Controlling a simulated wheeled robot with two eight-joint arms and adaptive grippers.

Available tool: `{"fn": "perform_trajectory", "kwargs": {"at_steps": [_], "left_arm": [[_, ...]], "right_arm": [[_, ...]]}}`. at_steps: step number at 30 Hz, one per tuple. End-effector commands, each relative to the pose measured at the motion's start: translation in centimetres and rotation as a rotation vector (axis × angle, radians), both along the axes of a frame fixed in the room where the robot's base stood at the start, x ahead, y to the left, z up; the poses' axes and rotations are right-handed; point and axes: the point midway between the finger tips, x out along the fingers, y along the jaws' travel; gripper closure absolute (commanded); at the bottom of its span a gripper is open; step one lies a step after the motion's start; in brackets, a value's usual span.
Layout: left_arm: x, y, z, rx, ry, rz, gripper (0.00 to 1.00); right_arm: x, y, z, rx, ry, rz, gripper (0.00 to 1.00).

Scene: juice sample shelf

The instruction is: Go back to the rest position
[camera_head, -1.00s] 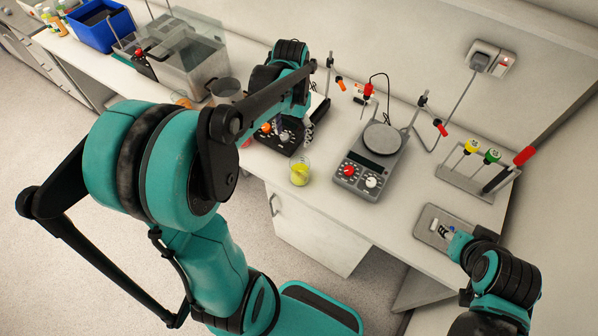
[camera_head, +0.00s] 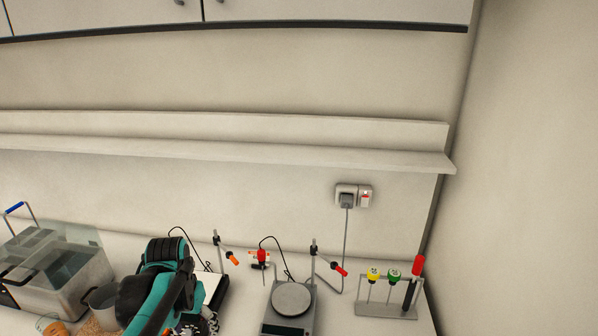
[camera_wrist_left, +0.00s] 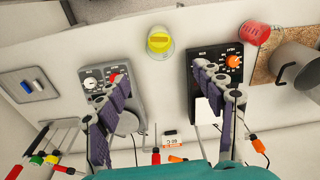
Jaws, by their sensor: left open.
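My left gripper (camera_wrist_left: 163,88) is open in the left wrist view, with its two fingers wide apart and nothing between them. Beyond the fingertips, a small beaker of yellow liquid (camera_wrist_left: 160,40) stands on the bench (camera_wrist_left: 130,35), apart from the fingers. In the head view my left arm comes up from the bottom edge, and the left gripper (camera_head: 205,325) is only partly visible there. The yellow beaker is out of the head view. My right gripper is not in view.
Two hotplate stirrers stand on the bench, one grey (camera_head: 292,300) and one dark-fronted (camera_wrist_left: 222,62). A rack with yellow, green and red tools (camera_head: 385,310) stands right. A glass-lidded bath (camera_head: 55,270) stands left. A long empty shelf (camera_head: 230,150) runs along the wall.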

Motion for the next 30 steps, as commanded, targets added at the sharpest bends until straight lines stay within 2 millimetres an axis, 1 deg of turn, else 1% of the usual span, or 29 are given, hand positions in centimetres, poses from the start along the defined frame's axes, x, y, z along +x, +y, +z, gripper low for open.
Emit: {"fn": "perform_trajectory", "kwargs": {"at_steps": [1, 5, 6, 9, 13, 15, 19, 30], "left_arm": [[-1.2, -1.1, -2.0, 0.007, -0.041, -0.004, 0.32], [-3.8, -3.8, -5.5, 0.019, -0.180, -0.002, 0.32], [-4.6, -4.6, -6.6, 0.019, -0.226, 0.000, 0.32], [-6.4, -6.3, -9.5, 0.014, -0.332, 0.002, 0.32], [-8.1, -7.8, -12.6, 0.000, -0.446, 0.006, 0.32], [-8.8, -8.4, -13.8, -0.009, -0.489, 0.008, 0.32], [-9.3, -8.9, -14.8, -0.019, -0.535, 0.010, 0.32], [-9.4, -9.0, -14.7, -0.021, -0.545, 0.011, 0.32]], "right_arm": [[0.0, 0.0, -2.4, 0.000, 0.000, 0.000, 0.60], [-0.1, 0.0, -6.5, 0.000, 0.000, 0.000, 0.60], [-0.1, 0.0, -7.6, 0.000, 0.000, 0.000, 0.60], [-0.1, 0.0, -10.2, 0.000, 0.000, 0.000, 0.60], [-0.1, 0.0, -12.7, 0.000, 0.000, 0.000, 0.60], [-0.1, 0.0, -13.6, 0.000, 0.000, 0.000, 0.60], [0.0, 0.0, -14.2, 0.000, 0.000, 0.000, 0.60], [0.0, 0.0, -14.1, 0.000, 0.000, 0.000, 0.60]]}}
